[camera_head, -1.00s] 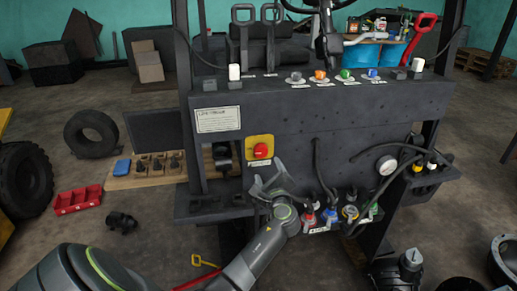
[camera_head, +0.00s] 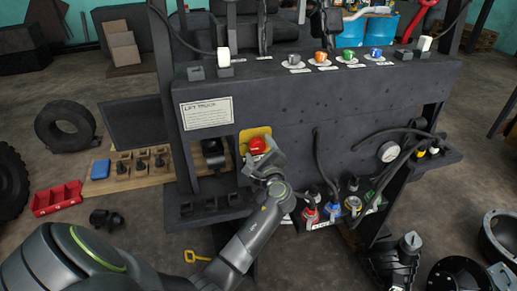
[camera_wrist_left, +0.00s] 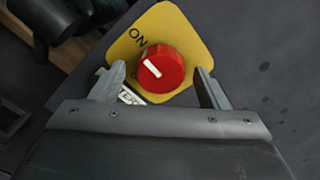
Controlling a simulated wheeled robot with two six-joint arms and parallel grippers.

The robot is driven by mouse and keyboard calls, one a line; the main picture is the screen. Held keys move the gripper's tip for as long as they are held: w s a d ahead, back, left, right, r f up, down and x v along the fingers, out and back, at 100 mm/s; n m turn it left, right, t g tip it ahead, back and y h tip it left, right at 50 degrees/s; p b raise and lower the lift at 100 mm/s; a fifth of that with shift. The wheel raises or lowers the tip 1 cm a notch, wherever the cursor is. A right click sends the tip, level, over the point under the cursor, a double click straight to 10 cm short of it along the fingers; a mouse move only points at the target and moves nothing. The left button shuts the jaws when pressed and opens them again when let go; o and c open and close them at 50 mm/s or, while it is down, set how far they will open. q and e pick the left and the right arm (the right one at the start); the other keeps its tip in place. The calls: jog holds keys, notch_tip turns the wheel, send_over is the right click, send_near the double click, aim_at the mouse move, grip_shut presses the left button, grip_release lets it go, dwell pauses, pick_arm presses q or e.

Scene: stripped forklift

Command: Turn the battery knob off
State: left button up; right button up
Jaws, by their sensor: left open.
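The battery knob (camera_head: 257,146) is red and round, on a yellow plate (camera_head: 268,132) on the dark forklift panel. In the left wrist view the knob (camera_wrist_left: 166,72) has a white mark slanting up and left, roughly toward the word ON at the plate's (camera_wrist_left: 190,32) upper left. My left gripper (camera_head: 256,153) is open in front of the knob. In the wrist view its two fingers (camera_wrist_left: 161,80) stand left and right of the knob with gaps between. The plate's lower part and its label are partly hidden by the gripper. My right gripper is not seen.
The forklift panel (camera_head: 320,110) carries a lift truck label (camera_head: 207,113) and several small coloured knobs on its top ledge. Cables hang beside the gauge (camera_head: 388,151). Coloured connectors sit low, right of my left gripper. A red bin (camera_head: 57,198) lies on the floor at left.

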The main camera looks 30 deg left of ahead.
pick_arm(q)
jog(key=shift+d, duration=0.1)
jog(key=shift+c, duration=0.8)
jog(key=c, duration=0.8)
jog(key=shift+f+n+b, duration=0.2)
jog(key=shift+n+b, duration=1.6)
jog(key=shift+b, duration=0.05)
jog(key=shift+c, duration=0.2)
jog(key=n+b, duration=0.3)
jog(key=n, duration=0.1)
jog(key=shift+n+b, duration=0.3)
jog(key=shift+b, duration=0.1)
jog(key=n+b, duration=0.4)
jog(key=n, duration=0.1)
jog(key=shift+r, duration=0.1)
jog(key=n+b, duration=0.3)
jog(key=n, duration=0.1)
jog(key=shift+r, duration=0.15)
jog(key=shift+n, duration=0.5)
